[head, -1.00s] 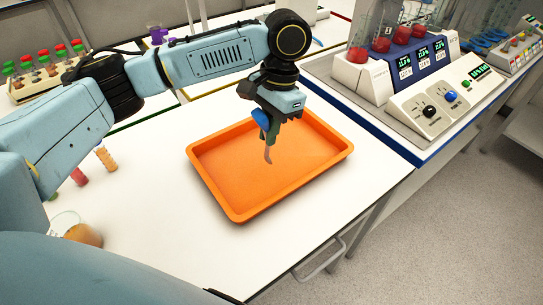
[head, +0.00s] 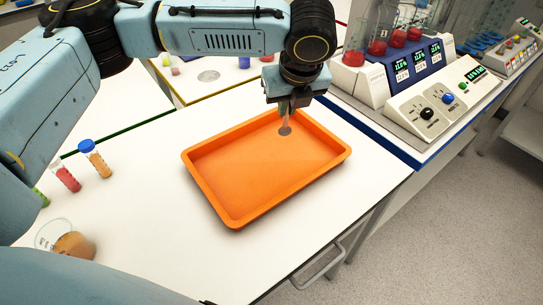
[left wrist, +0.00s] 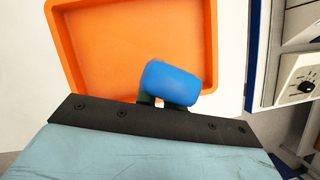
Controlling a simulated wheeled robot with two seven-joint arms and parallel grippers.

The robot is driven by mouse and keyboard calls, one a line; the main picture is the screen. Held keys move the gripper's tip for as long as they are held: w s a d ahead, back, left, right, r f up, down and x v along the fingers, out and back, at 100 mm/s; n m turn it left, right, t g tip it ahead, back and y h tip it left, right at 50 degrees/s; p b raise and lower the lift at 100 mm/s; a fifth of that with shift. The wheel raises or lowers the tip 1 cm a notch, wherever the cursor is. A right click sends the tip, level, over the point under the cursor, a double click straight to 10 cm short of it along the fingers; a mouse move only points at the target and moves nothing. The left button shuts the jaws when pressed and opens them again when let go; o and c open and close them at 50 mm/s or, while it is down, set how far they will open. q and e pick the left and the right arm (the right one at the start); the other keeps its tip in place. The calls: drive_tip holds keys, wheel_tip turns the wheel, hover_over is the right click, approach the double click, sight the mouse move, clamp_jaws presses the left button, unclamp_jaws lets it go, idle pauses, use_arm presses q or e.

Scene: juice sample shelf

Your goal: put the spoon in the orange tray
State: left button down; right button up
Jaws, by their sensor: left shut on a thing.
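The orange tray (head: 215,192) lies empty on the white table in the middle of the head view; it also shows in the left wrist view (left wrist: 105,60). My left gripper (head: 287,104) is shut on the spoon, over the far right part of the tray. The spoon's grey round end (head: 285,130) points down below the fingers, and I cannot tell whether it touches the tray floor. The spoon's thick blue handle end (left wrist: 172,83) shows between the fingers in the left wrist view, and is hidden in the head view. My right gripper is not in view.
Capped tubes, one red (head: 66,176) and one orange (head: 96,159), stand at the left. A glass beaker (head: 70,241) with orange-brown contents is at the front left. A device with dials (head: 437,108) stands beyond the right edge. The table around the tray is clear.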

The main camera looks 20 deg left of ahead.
use_arm(q)
wheel_tip(320, 180, down, 9)
drive_tip(key=b, duration=0.1)
drive_tip(key=shift+f, duration=0.2)
drive_tip(key=c, duration=1.5)
unclamp_jaws()
drive_tip(key=shift+f, duration=0.1)
